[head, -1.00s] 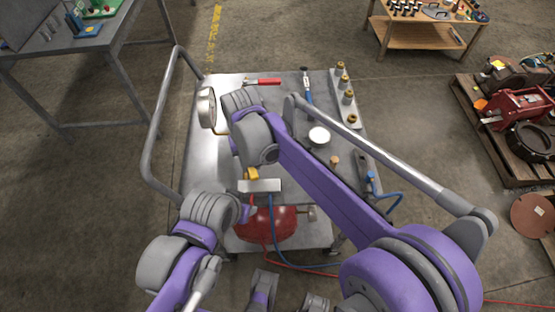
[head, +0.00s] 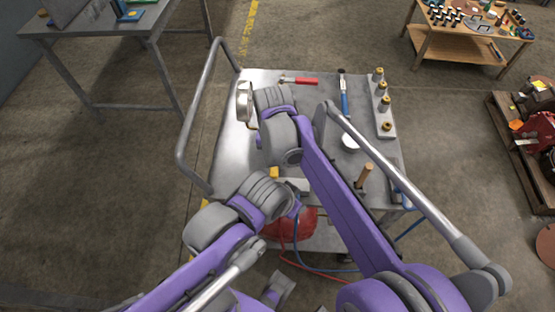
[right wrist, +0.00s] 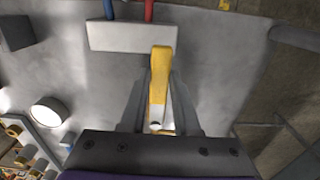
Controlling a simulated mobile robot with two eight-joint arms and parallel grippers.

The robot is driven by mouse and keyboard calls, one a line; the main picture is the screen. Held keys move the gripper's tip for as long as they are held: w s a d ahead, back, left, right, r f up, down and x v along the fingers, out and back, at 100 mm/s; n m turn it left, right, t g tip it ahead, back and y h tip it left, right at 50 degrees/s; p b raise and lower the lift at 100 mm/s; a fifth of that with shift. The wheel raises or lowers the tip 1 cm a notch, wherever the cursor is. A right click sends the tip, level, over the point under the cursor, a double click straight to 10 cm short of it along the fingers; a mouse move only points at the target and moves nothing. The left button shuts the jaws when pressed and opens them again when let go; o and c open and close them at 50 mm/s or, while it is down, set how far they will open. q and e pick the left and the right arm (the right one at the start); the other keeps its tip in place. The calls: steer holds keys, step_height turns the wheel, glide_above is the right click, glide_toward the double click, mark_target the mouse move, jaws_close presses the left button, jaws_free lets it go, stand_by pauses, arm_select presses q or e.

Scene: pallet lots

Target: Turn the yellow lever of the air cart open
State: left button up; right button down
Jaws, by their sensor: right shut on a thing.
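The air cart (head: 232,150) is a grey metal table with a bent-pipe handle on its left. Its yellow lever (right wrist: 160,72) sits at a pale block (right wrist: 130,38) with a blue and a red hose. In the head view only a small yellow piece of the lever (head: 274,172) shows by the block. My right gripper (right wrist: 157,118) is shut on the lever, its fingers either side of the lever's end; in the head view my right arm hides it. My left arm reaches in low, its wrist close to the block; whether its gripper is open does not show.
A red-handled tool (head: 300,80), a blue-handled tool (head: 344,100), a strip of brass fittings (head: 385,105) and a white disc (right wrist: 47,112) are on the cart top. A red tank (head: 290,225) sits below. A workbench (head: 150,40) stands left, a wooden table (head: 460,48) back right.

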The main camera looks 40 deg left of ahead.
steer(key=shift+s, duration=0.1)
steer(key=c, duration=0.6)
jaws_free()
steer(key=shift+c, duration=0.2)
step_height(320, 180, up, 11)
steer(key=shift+p, duration=0.35)
steer(key=shift+f, duration=0.1)
